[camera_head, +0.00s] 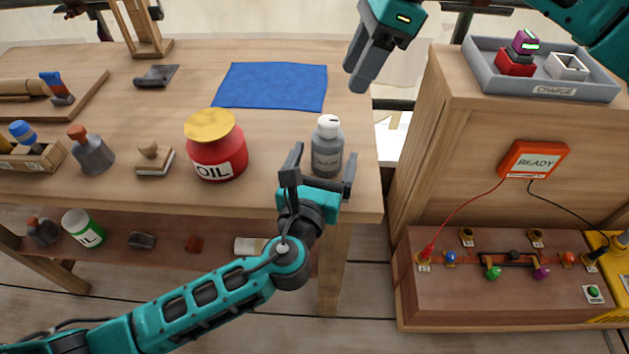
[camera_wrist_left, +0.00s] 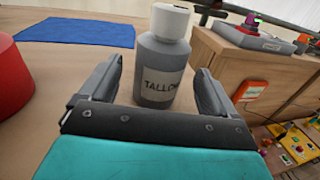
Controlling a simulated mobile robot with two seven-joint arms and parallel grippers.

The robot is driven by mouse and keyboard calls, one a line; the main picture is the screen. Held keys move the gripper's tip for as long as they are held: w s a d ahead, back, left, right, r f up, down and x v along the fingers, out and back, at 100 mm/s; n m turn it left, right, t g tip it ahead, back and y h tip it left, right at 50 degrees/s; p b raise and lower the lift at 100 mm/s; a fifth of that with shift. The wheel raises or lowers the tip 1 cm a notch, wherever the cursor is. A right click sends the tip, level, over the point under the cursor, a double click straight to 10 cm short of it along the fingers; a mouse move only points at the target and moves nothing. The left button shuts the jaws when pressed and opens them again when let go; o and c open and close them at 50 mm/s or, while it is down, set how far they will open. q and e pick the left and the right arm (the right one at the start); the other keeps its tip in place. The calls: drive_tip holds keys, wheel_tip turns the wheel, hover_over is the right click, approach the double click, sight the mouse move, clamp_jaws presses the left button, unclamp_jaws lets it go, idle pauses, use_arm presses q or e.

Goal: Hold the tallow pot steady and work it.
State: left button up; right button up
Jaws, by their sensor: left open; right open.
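The tallow pot (camera_head: 327,150) is a grey bottle with a white cap and a pale label. It stands upright near the right end of the wooden table. It also shows in the left wrist view (camera_wrist_left: 162,62), where its label reads "TALLOW" in part. My left gripper (camera_head: 321,172) is open just in front of the pot. In the wrist view its fingers (camera_wrist_left: 160,88) are spread to either side of the pot, with gaps visible. My right gripper (camera_head: 366,68) is above the table's right edge, up and right of the pot, and holds nothing.
A red oil jar (camera_head: 216,150) with a yellow lid stands left of the pot. A blue cloth (camera_head: 272,86) lies behind. A wooden cabinet (camera_head: 470,140) with a grey charge tray (camera_head: 535,88) stands right, across a gap. The table's front edge is close to the pot.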

sight(323, 160)
use_arm(q)
drive_tip(key=shift+x, duration=1.6)
drive_tip(key=c, duration=1.1)
drive_tip(key=shift+c, duration=0.2)
